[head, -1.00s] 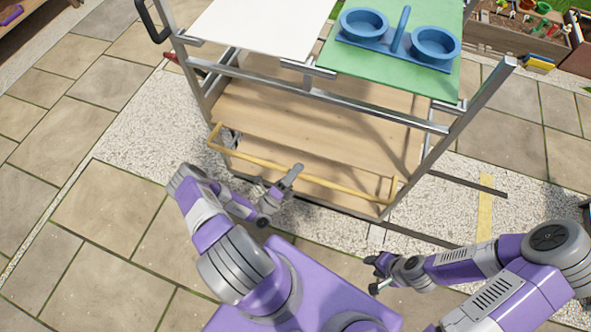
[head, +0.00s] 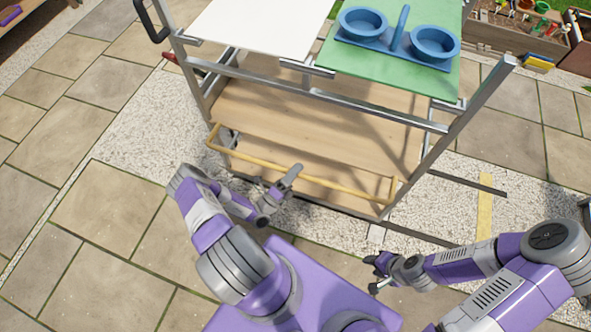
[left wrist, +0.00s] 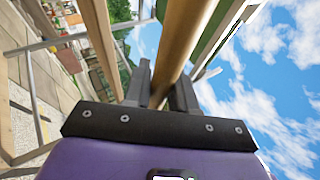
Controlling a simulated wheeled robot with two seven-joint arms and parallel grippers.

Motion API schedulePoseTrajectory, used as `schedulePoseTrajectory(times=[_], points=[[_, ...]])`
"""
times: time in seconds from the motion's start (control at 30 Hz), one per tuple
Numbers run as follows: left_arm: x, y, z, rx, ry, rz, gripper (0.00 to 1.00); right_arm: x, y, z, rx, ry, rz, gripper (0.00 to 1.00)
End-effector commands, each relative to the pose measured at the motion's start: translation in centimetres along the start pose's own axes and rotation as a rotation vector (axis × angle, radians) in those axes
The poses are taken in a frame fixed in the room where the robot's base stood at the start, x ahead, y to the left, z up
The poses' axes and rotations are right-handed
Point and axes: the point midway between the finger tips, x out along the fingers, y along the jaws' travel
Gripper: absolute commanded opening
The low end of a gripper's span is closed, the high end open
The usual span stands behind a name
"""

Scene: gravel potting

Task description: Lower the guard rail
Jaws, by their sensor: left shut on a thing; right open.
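The guard rail is a yellow bar (head: 335,186) along the near side of the cart's low wooden shelf, with its ends bent back to the cart frame. My left gripper (head: 292,174) is at the middle of the rail and shut on it. In the left wrist view the rail (left wrist: 182,40) runs between the two dark fingers (left wrist: 163,88). My right gripper (head: 374,274) is open and empty, low in front of the cart's right side and apart from the rail.
The cart has a wooden shelf (head: 300,115), metal posts (head: 455,140), a white top panel (head: 262,25) and a green panel (head: 400,70) with a blue two-bowl holder (head: 398,45). A yellow strip (head: 485,210) lies on the gravel at right. Paving (head: 110,215) at left is clear.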

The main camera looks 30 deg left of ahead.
Motion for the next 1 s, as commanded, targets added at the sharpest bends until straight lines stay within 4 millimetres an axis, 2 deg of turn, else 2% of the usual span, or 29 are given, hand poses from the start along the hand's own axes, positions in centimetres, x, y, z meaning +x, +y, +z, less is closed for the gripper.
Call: schedulePoseTrajectory(times=[0.07, 0.1, 0.2, 0.67, 0.77, 1.0], points=[[-0.5, -0.3, -0.2, -0.008, 0.003, -0.004, 0.00, 0.0, 0.0, 0.0, 0.000, 0.000, 0.000, 0.43], [-0.5, -0.3, -0.2, -0.008, 0.002, -0.004, 0.30, 0.0, 0.0, 0.0, 0.000, 0.000, 0.000, 0.43], [-0.4, -0.3, -0.2, -0.007, 0.003, -0.004, 0.46, 0.0, 0.0, 0.0, 0.000, 0.000, 0.000, 0.43], [-0.3, -0.2, -0.1, -0.003, 0.004, -0.005, 0.46, 0.0, 0.0, 0.0, 0.000, 0.000, 0.000, 0.43], [-1.1, -0.1, -0.1, -0.002, 0.003, -0.003, 0.46, -0.1, 0.0, 0.0, 0.000, 0.000, 0.000, 0.43], [-5.1, -0.1, -0.1, -0.002, 0.003, -0.002, 0.46, -0.4, -0.1, 0.0, 0.000, 0.000, 0.000, 0.43]])
